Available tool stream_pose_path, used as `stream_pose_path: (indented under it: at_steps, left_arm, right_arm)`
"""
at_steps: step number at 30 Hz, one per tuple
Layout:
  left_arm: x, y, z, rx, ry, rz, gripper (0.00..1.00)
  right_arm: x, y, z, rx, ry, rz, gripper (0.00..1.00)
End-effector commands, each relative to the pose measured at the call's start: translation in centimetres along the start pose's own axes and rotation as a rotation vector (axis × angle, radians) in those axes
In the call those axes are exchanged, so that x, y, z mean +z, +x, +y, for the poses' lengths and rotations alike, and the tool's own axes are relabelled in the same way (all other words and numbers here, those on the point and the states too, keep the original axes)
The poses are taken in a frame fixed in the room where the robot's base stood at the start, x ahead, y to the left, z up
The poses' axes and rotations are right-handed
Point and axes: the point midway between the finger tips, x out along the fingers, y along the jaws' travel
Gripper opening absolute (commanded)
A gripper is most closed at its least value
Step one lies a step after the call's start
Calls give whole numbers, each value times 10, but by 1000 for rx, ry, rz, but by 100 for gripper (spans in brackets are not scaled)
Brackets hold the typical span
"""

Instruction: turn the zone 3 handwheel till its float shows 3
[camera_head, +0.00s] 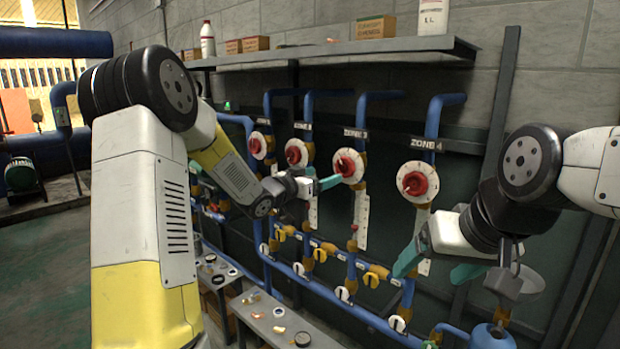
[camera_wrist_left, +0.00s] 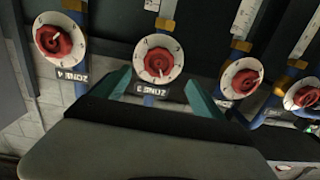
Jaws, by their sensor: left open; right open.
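The zone 3 handwheel (camera_head: 347,166) is a red knob on a white numbered dial, on a blue pipe under the ZONE 3 label. In the left wrist view the same handwheel (camera_wrist_left: 157,62) is upside down, framed between my fingertips. My left gripper (camera_head: 326,183) is open right in front of it; its teal fingers (camera_wrist_left: 160,88) flank the knob, and I cannot tell whether they touch it. A white gauge strip (camera_head: 361,218) hangs below the dial; its float reading is too small to make out. My right gripper (camera_head: 438,263) is open and empty at the lower right, below the zone 4 handwheel (camera_head: 417,183).
The zone 2 handwheel (camera_head: 296,152) and zone 1 handwheel (camera_head: 257,145) stand to the left on the same pipework. Yellow valves (camera_head: 371,278) line the lower pipes. A shelf (camera_head: 340,50) with boxes and bottles runs above. A low bench (camera_head: 282,318) holds small parts.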

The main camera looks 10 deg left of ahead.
Motion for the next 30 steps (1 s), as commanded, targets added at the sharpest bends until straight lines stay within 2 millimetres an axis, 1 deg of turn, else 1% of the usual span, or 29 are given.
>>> stream_pose_path:
  at_steps: [1,8,30]
  left_arm:
    - [3,3,1,16,-8,16,80]
    - [2,14,4,34,-12,35,80]
    - [-1,99,7,32,-11,33,80]
  right_arm:
    - [0,0,0,0,0,0,80]
    - [0,0,0,0,0,0,80]
    - [0,0,0,0,0,0,80]
